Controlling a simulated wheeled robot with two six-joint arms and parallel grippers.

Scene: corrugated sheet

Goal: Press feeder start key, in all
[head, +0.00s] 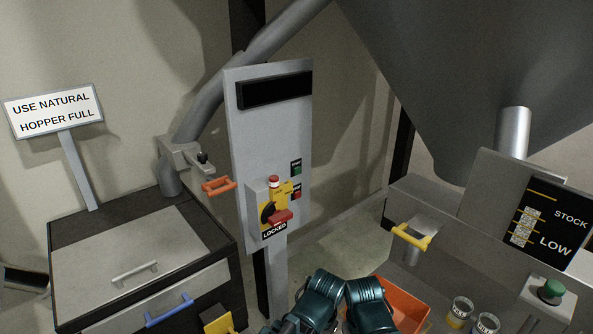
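A grey upright control panel (238,130) stands in the middle of the head view. On its right side is a small green key (297,171) with a dark label too small to read, and a red key (297,194) sits below it. Lower on the panel is a yellow and red switch (281,216) with a red-topped part above it and a plate reading LOCKED (274,231). A larger green button (552,290) sits on a grey box at lower right. Teal links of my two arms show at the bottom centre; neither gripper's fingers can be seen.
A sign (53,110) reads USE NATURAL HOPPER FULL. A grey-lidded bin (100,262) stands left. A large hopper (460,70) hangs at right above a bench with a yellow handle (411,237), a STOCK LOW board (565,238), an orange tray (405,302) and jars (460,312).

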